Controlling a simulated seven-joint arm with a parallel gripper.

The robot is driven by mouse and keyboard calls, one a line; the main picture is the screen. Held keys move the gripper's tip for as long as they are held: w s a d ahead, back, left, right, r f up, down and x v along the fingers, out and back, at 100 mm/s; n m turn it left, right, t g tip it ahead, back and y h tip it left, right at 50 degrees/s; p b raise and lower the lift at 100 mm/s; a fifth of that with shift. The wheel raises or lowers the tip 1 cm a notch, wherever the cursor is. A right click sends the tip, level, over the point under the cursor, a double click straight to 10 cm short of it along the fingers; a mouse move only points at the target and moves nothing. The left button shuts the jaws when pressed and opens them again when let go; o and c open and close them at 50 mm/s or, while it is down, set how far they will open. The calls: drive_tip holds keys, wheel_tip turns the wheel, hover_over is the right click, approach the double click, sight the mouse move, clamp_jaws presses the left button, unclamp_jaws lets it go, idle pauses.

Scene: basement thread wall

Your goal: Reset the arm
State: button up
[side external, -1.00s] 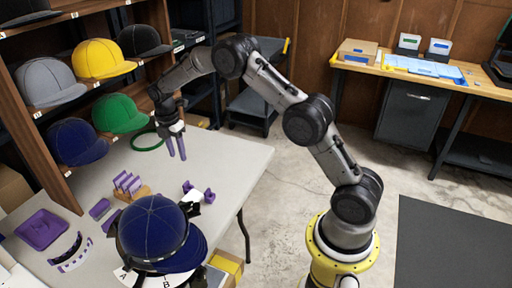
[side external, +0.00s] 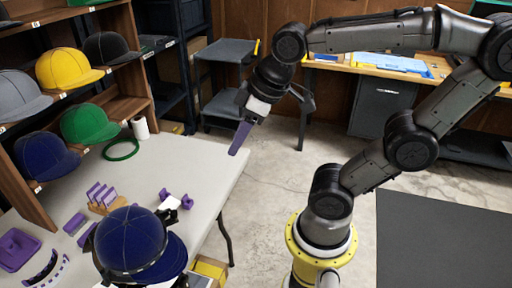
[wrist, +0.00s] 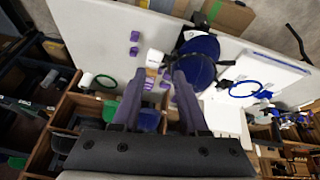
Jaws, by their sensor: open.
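My gripper (side external: 239,139) hangs in the air near the right edge of the grey table in the side view, its purple fingers pointing down. In the wrist view my gripper (wrist: 158,82) shows two purple fingers apart, with nothing held between them. My arm is folded, with its upper links raised to the upper right. A dark blue cap (side external: 135,238) sits in a black holder at the table's front; it also shows in the wrist view (wrist: 196,62), beyond the fingers.
The table (side external: 190,160) bears a purple tray (side external: 16,249), small purple pieces and a green ring (side external: 121,149). A cap shelf (side external: 146,85) stands at the left. A workbench (side external: 440,65) stands behind my arm.

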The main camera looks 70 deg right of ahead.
drive_tip(key=shift+m, duration=0.9)
drive_tip(key=s, duration=0.1)
drive_tip(key=s+f, duration=0.1)
drive_tip(key=s, duration=0.1)
drive_tip(key=shift+s+a+f, duration=0.2)
drive_tip(key=shift+s+f, duration=0.15)
drive_tip(key=shift+s, duration=0.05)
